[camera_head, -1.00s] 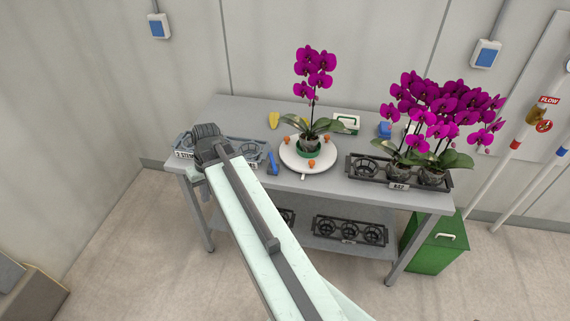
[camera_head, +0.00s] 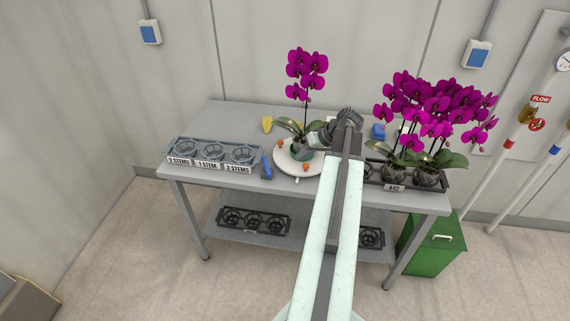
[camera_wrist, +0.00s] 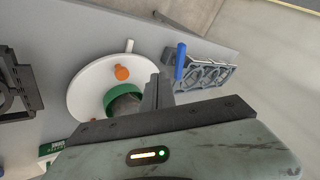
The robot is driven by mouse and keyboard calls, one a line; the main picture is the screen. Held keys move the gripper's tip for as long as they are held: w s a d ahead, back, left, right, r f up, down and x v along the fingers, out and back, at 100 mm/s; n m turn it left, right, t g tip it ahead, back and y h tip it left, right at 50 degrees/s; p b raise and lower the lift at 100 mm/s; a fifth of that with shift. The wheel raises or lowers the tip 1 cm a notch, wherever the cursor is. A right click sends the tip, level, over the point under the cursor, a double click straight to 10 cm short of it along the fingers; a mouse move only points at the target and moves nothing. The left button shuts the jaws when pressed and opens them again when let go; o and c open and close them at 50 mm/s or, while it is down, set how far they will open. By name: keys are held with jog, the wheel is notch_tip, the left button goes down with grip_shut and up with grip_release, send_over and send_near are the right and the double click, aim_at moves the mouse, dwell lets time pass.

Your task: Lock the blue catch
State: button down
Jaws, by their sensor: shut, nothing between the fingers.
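A blue upright lever, which looks like the blue catch (camera_head: 266,167), stands on the bench near its front edge, just left of the white round turntable (camera_head: 283,168). In the wrist view the blue catch (camera_wrist: 180,61) shows between the turntable (camera_wrist: 84,92) and the label tray. Whether it is locked I cannot tell. The turntable carries orange knobs (camera_wrist: 122,72) and a green ring (camera_wrist: 124,92) around a pot. My gripper (camera_head: 346,117) is shut and empty, right of the turntable in the head view and apart from the catch. Its dark fingers (camera_wrist: 158,92) point toward the turntable in the wrist view.
A tray with stem labels (camera_head: 211,160) sits at the bench's left. One orchid (camera_head: 306,75) rises from the turntable; several more fill a black tray (camera_head: 440,181) at the right. A yellow item (camera_head: 267,124) and a blue block (camera_head: 378,131) lie at the back.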

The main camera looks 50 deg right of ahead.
aim_at(267, 167)
jog(key=b+x, duration=0.8)
jog(key=x, duration=0.2)
jog(key=shift+f, duration=0.45)
jog(key=shift+w+a+r+p, duration=0.15)
jog(key=shift+w+a+r, duration=0.2)
jog(key=shift+a, duration=0.25)
jog(key=shift+w+a+r+p, duration=0.2)
jog(key=shift+w+a, duration=0.1)
jog(key=shift+a, duration=0.3)
jog(key=shift+w+a, duration=0.4)
jog(key=shift+a, duration=0.1)
